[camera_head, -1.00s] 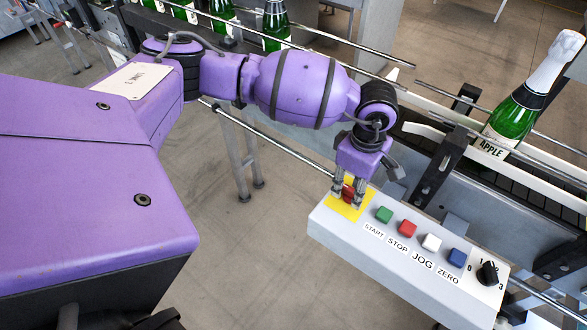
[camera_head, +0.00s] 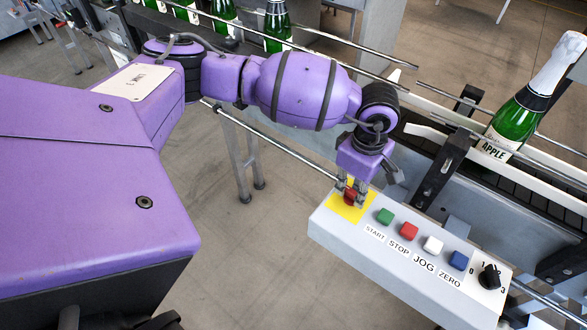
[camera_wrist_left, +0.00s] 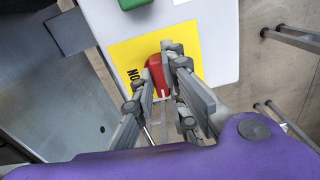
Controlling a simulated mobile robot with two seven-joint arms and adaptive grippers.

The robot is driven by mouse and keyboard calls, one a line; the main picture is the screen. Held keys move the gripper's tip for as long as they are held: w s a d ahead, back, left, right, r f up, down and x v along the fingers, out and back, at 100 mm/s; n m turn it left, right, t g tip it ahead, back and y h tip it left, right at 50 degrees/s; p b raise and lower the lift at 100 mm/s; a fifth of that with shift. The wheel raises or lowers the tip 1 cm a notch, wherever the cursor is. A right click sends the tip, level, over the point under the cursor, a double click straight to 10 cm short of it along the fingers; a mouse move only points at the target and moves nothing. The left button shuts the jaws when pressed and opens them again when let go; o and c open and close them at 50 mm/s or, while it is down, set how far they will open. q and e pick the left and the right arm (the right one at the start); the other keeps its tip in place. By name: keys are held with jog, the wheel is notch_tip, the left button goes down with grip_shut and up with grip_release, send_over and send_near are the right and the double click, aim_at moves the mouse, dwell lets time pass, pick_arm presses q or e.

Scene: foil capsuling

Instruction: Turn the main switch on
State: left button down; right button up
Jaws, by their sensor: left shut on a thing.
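The main switch is a red knob (camera_head: 350,195) on a yellow plate (camera_head: 338,211) at the left end of the grey control panel (camera_head: 330,233). My left gripper (camera_head: 352,190) comes down from above and is shut on the red knob, with a finger on either side. In the left wrist view, the red knob (camera_wrist_left: 156,72) shows between the fingers, and dark letters are partly visible on the yellow plate (camera_wrist_left: 128,50). The fingers hide part of the knob. My right gripper is out of view.
Green (camera_head: 385,216), red (camera_head: 410,231), white (camera_head: 432,244) and blue (camera_head: 457,260) buttons run along the panel, with a black rotary selector (camera_head: 489,276) at the right end. A green bottle (camera_head: 507,125) stands on the conveyor behind. Rails run close behind my arm.

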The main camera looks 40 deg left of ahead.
pick_arm(q)
jog(key=m+b, duration=0.2)
jog(key=m, duration=0.3)
jog(key=shift+d, duration=0.1)
jog(key=m+b, duration=0.1)
jog(key=m, duration=0.2)
jog(key=shift+w+m+b, duration=0.1)
jog(key=shift+m+b, duration=0.2)
jog(key=shift+b, duration=0.1)
jog(key=m+b, duration=0.3)
jog(key=m, duration=0.1)
jog(key=shift+m, duration=0.3)
jog(key=shift+m+b, duration=0.85)
jog(key=shift+m, duration=0.25)
jog(key=shift+r+m+b, duration=0.15)
jog(key=shift+m+b, duration=0.5)
jog(key=shift+m, duration=0.25)
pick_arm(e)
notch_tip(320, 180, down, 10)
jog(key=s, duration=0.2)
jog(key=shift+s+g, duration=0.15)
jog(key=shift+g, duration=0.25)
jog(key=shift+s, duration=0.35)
pick_arm(q)
jog(key=c, duration=1.8)
grip_release()
jog(key=shift+o, duration=0.2)
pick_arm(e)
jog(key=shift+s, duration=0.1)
